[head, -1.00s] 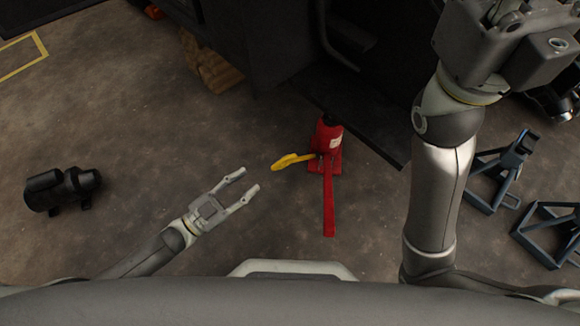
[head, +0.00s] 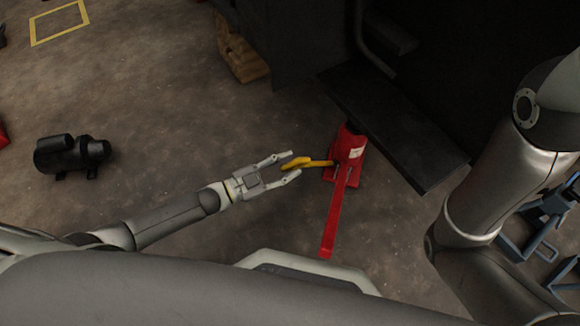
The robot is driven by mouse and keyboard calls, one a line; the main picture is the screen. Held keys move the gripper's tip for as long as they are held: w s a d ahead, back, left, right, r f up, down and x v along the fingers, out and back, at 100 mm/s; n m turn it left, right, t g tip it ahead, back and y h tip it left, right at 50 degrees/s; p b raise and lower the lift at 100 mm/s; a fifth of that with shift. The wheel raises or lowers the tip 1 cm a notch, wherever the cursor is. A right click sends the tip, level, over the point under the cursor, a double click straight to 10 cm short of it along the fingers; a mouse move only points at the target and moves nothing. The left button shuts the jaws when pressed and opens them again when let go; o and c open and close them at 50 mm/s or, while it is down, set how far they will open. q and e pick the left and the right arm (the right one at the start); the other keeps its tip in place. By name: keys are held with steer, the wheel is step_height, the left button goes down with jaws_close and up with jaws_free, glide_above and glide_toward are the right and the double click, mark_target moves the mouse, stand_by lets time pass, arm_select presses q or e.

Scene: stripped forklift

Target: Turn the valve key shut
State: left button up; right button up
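The yellow valve key (head: 308,162) sticks out to the left from the base of a red bottle jack (head: 349,152) on the concrete floor. The jack's long red handle (head: 335,220) points toward me. My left gripper (head: 287,167) is open, its two fingertips on either side of the key's free left end. I cannot tell whether the fingers touch the key. My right arm shows at the right, but its gripper is outside the view.
A dark forklift body with a black step plate (head: 395,125) stands just behind and right of the jack. A black motor-like part (head: 72,154) lies on the floor at left. Blue stands (head: 540,225) are at lower right, partly behind my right arm.

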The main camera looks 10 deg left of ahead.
arm_select(q)
steer(key=shift+w+d, duration=0.4)
